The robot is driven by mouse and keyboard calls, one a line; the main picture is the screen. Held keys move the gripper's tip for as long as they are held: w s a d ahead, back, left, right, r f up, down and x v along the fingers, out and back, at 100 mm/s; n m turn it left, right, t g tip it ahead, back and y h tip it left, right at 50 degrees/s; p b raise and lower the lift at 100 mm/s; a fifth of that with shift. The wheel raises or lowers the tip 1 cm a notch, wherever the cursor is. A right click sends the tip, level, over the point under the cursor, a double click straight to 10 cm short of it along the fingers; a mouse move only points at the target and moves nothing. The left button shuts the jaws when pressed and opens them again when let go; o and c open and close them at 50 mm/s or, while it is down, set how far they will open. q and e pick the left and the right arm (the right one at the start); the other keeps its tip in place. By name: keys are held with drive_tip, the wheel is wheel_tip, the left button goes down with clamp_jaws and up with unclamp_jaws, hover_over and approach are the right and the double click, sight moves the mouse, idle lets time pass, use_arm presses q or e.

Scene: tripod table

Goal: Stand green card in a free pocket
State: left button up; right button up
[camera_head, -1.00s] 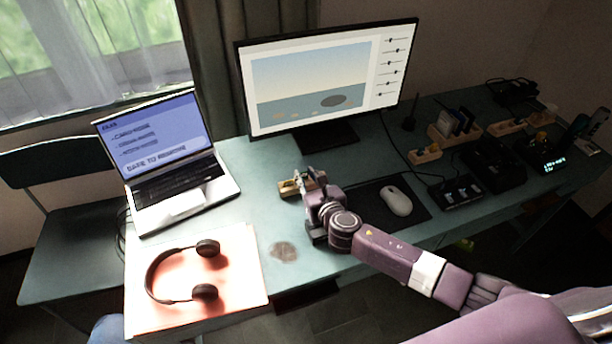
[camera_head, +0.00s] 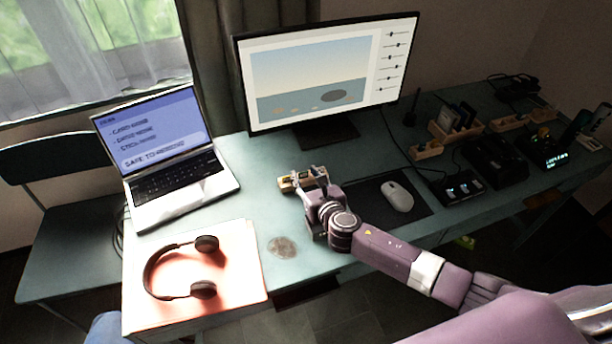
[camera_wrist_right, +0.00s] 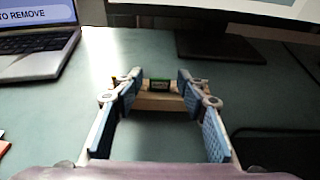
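A small green card (camera_wrist_right: 160,86) shows in the right wrist view, standing in a small wooden block (camera_wrist_right: 160,102) on the desk. The block also shows in the head view (camera_head: 289,184), at the left of my right gripper (camera_head: 314,178). In the wrist view my right gripper (camera_wrist_right: 159,88) is open, its blue-padded fingers apart on either side of the card. I see no clear contact with the card. A wooden holder (camera_head: 441,131) with several dark and pale cards stands at the back right; its free pockets are too small to make out. My left gripper is out of view.
A mouse (camera_head: 397,196) lies on a dark pad right of my arm. A monitor (camera_head: 330,80) stands behind, a laptop (camera_head: 178,180) at the left, and headphones (camera_head: 205,290) at the front left. Chargers and smaller wooden holders (camera_head: 427,151) crowd the right side.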

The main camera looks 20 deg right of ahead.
drive_tip(key=shift+s, duration=0.5)
drive_tip(key=v, duration=1.1)
drive_tip(key=shift+r, duration=0.15)
